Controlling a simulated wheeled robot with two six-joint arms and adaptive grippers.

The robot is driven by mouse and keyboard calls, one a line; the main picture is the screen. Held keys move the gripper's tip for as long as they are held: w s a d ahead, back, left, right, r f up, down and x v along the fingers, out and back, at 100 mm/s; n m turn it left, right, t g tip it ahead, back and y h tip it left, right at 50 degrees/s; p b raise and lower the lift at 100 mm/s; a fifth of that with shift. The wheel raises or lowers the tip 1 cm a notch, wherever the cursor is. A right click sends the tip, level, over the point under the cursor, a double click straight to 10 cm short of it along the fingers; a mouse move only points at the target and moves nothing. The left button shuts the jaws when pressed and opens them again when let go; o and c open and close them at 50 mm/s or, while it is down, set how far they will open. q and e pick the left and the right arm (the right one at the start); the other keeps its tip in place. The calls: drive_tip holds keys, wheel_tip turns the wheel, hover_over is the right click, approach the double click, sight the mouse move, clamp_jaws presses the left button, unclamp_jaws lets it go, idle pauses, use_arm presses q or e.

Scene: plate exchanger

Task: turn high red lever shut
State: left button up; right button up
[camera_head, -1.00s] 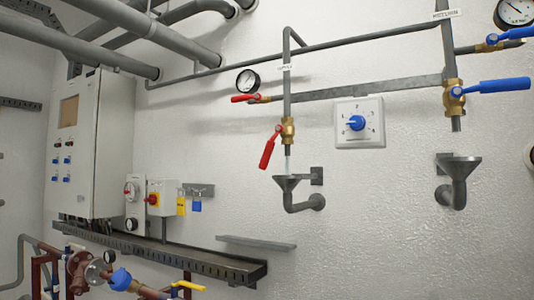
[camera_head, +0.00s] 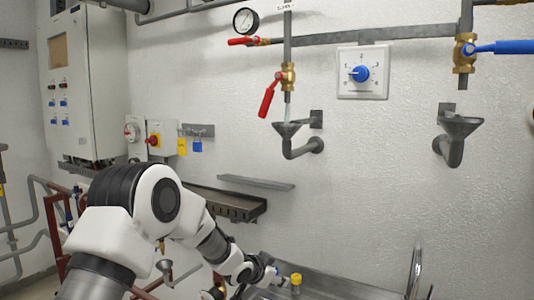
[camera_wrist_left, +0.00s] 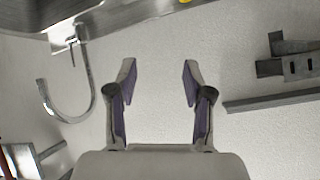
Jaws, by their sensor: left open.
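Two red levers show in the head view. The upper red lever (camera_head: 242,41) lies nearly level on a thin brass valve under a round gauge (camera_head: 246,21). The lower red lever (camera_head: 269,97) hangs slanting down to the left from a brass valve (camera_head: 288,76) on the vertical pipe, above a grey funnel drain (camera_head: 288,128). A pale stream seems to run from that pipe into the funnel. My left arm reaches in low, well below both levers. In the left wrist view my left gripper (camera_wrist_left: 156,82) is open and empty, with bare wall between its fingers.
A white dial panel (camera_head: 362,72) with a blue knob is right of the levers. A blue lever (camera_head: 500,47) sits farther right. A grey shelf (camera_head: 256,182) and a metal sink (camera_head: 330,286) are below. The wall between shelf and dial is mostly clear.

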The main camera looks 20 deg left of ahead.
sight(265, 102)
use_arm(q)
drive_tip(key=w+a+r+t+p, duration=0.1)
drive_tip(key=w+a+r+t, duration=0.1)
drive_tip(key=r, duration=1.1)
drive_tip(key=w+a+r+t+p, duration=0.1)
drive_tip(key=a+r+t+p, duration=0.1)
drive_tip(key=r, duration=1)
drive_tip(key=s+a+r+t+p, duration=0.1)
drive_tip(key=s+r+t, duration=0.15)
drive_tip(key=r, duration=0.85)
drive_tip(key=s+a+r+t+p, duration=0.1)
drive_tip(key=s+r+p, duration=0.15)
drive_tip(key=r, duration=0.85)
drive_tip(key=w+p, duration=0.1)
drive_tip(key=w, duration=0.1)
drive_tip(key=w+p, duration=0.1)
drive_tip(key=w, duration=0.2)
drive_tip(key=w+p, duration=0.2)
drive_tip(key=w, duration=0.1)
drive_tip(key=shift+d+f, duration=0.25)
drive_tip(key=shift+w, duration=0.2)
drive_tip(key=shift+s, duration=0.25)
drive_tip(key=shift+d+f, duration=0.1)
clamp_jaws()
use_arm(e)
wheel_tip(265, 102, up, 12)
drive_tip(key=shift+f, duration=0.2)
